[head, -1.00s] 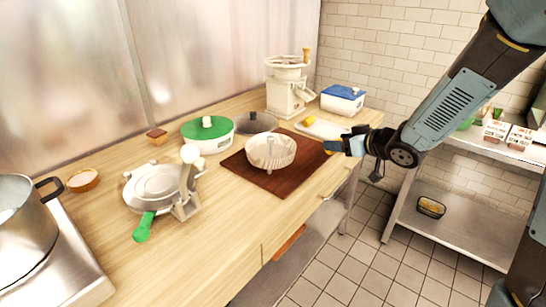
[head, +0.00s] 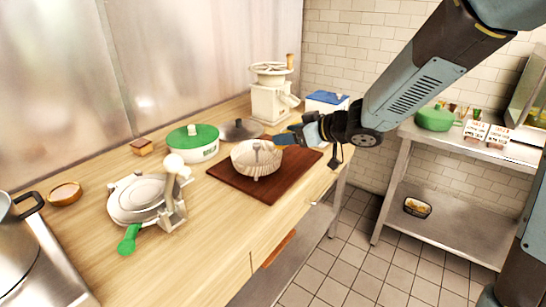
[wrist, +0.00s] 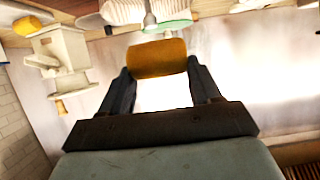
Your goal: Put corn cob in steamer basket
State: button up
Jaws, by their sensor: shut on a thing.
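My gripper (head: 290,137) is shut on the yellow-orange corn cob (wrist: 158,58), which lies across between the fingertips in the wrist view. The steamer basket (head: 252,166) is a pale ribbed bowl with a short central post. It stands on a dark brown board. The gripper is at the basket's far right side, seemingly above rim height. The ribbed basket also shows at the top of the wrist view (wrist: 120,12).
The brown board (head: 232,182) lies under the basket. A green-lidded pot (head: 194,145), a grey lid (head: 240,129), a white press with green handle (head: 140,198) and a cream mill (head: 270,98) stand around. A blue-lidded box (head: 325,101) is behind my arm.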

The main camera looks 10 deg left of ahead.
jog(key=w+a+f, duration=0.1)
jog(key=f, duration=0.1)
jog(key=w+a+f, duration=0.1)
jog(key=a, duration=0.1)
jog(key=w+a+f, duration=0.1)
jog(key=a+f, duration=0.1)
jog(key=shift+w+f, duration=0.2)
jog(key=shift+f, duration=0.15)
jog(key=shift+w+a+f, duration=0.25)
jog(key=shift+a+f, duration=0.25)
jog(key=shift+f, duration=1.6)
jog(key=shift+f, duration=0.1)
jog(key=shift+f, duration=0.15)
jog(key=o, duration=1)
jog(key=shift+o, duration=0.2)
